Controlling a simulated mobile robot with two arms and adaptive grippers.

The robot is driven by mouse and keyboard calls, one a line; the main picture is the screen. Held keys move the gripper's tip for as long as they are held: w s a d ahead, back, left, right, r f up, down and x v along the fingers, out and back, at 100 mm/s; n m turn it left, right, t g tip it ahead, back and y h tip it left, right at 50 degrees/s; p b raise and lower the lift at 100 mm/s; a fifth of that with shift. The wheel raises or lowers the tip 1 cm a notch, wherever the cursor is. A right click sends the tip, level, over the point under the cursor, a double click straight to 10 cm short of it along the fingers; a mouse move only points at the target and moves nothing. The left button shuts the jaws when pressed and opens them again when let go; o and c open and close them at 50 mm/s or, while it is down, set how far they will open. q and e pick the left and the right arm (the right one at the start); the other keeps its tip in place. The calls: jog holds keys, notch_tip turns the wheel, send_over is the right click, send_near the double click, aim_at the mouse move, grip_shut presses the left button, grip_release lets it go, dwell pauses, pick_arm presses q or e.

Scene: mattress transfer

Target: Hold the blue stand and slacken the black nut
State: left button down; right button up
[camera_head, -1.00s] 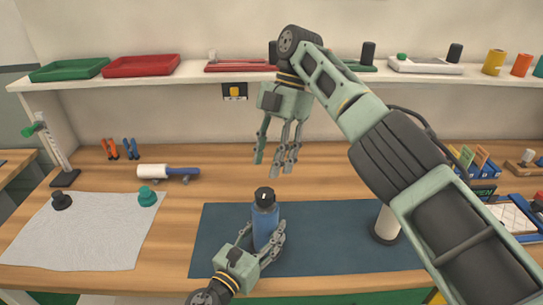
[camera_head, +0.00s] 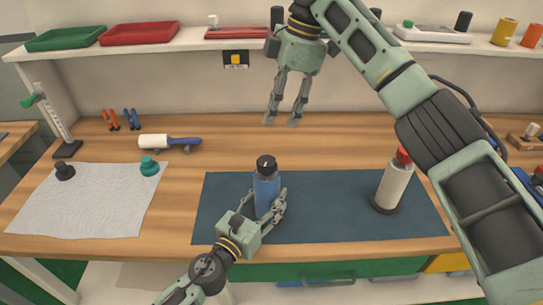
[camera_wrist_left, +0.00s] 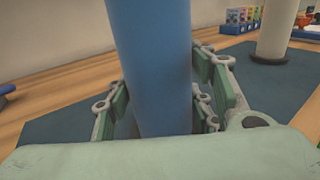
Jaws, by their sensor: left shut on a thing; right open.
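The blue stand (camera_head: 264,190) is upright on the dark blue mat (camera_head: 329,205), with the black nut (camera_head: 266,164) on its top. My left gripper (camera_head: 272,207) is shut on the lower part of the stand. In the left wrist view the blue stand (camera_wrist_left: 152,70) rises between the fingers; its top is out of that picture. My right gripper (camera_head: 282,122) hangs open and empty, fingers down, above and behind the stand, apart from the nut.
A white cylinder with a red top (camera_head: 394,182) stands at the mat's right. A white cloth (camera_head: 95,205) with a black knob (camera_head: 65,172) and a teal knob (camera_head: 149,167) lies left. A roller (camera_head: 160,142) lies behind. A shelf (camera_head: 190,59) runs along the back wall.

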jog(key=m+t, duration=0.1)
jog(key=m, duration=0.2)
jog(key=m+t, duration=0.2)
jog(key=m, duration=0.7)
send_near(270, 160)
jog(key=x, duration=0.9)
jog(key=shift+f, duration=0.1)
jog(key=shift+c, duration=0.2)
